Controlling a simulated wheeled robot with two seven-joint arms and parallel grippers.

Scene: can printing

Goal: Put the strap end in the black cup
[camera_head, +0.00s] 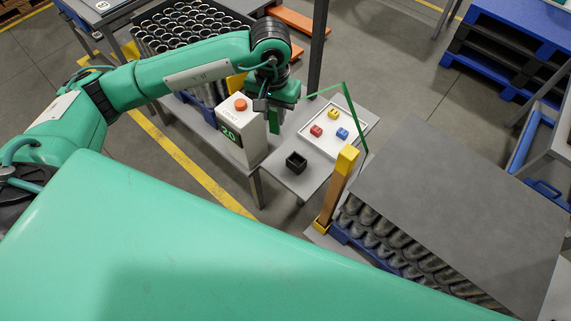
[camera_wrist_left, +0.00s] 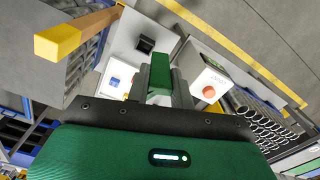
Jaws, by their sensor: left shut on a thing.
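The black cup (camera_head: 296,162) is a small, square, open-topped cup standing on the small grey table; it also shows in the left wrist view (camera_wrist_left: 145,44). My left gripper (camera_head: 275,112) is above the table, up and left of the cup in the head view. It is shut on the green strap end (camera_wrist_left: 160,75), which hangs down between the fingers and also shows in the head view (camera_head: 274,124). The strap end is apart from the cup. A thin green strap (camera_head: 326,91) runs right from near the gripper, then bends down. My right gripper is not in view.
A white box with a red button (camera_head: 240,105) stands close left of the gripper. A white tray (camera_head: 318,141) with red, yellow and blue blocks lies right of the cup. A yellow-topped post (camera_head: 338,185) stands to the right. Crates of cans (camera_head: 185,25) are behind.

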